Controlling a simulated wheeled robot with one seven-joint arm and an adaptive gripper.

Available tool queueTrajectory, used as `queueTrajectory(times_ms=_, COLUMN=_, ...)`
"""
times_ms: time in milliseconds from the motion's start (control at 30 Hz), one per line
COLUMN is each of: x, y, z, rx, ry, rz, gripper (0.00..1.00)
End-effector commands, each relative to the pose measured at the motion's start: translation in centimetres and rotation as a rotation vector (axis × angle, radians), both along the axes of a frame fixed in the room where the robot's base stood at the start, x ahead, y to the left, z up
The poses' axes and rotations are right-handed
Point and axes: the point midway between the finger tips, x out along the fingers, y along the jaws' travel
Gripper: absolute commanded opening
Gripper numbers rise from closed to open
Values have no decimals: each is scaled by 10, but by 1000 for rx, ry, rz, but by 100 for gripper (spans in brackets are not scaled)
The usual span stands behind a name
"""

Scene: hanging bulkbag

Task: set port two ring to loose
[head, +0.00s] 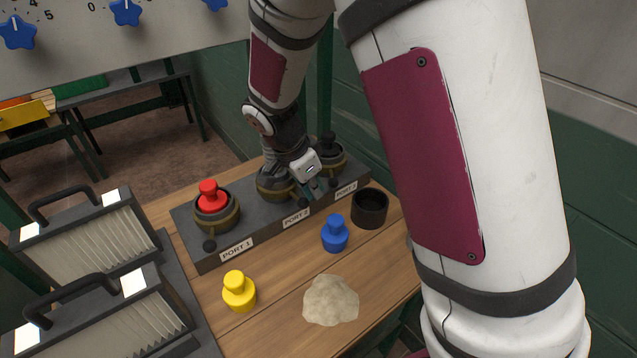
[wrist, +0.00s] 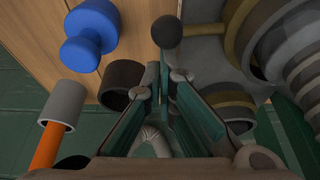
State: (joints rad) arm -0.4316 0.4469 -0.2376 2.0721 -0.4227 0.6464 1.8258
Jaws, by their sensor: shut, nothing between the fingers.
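The port 2 (head: 272,184) fitting sits mid-row on the grey block, partly behind my wrist. In the wrist view its brass-coloured ring (wrist: 237,22) is at the upper right. A black ball knob (wrist: 167,31) on the ring's lever points left there. My gripper (head: 318,190) is shut and empty, low over the block between port 2 and port 3. In the wrist view the fingertips (wrist: 164,76) are just below the knob; I cannot tell whether they touch it. In the head view the knob is not clearly visible.
Port 1 (head: 214,216) holds a red plug (head: 209,194); port 3 (head: 330,163) stands behind my wrist. A blue plug (head: 335,235), black cup (head: 370,208), yellow plug (head: 239,291) and pale lump (head: 331,300) sit on the wooden table. Pleated filter boxes (head: 85,240) stand at left.

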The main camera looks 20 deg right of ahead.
Motion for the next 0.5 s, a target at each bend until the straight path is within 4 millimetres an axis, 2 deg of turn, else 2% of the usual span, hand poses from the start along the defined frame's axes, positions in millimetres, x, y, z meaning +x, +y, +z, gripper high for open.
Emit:
queueTrajectory(times_ms=200, x=-13, y=20, z=2, rx=-1, ry=0, rz=-202, gripper=0)
queueTrajectory(times_ms=500, x=-21, y=44, z=2, rx=-2, ry=0, rz=-444, gripper=0)
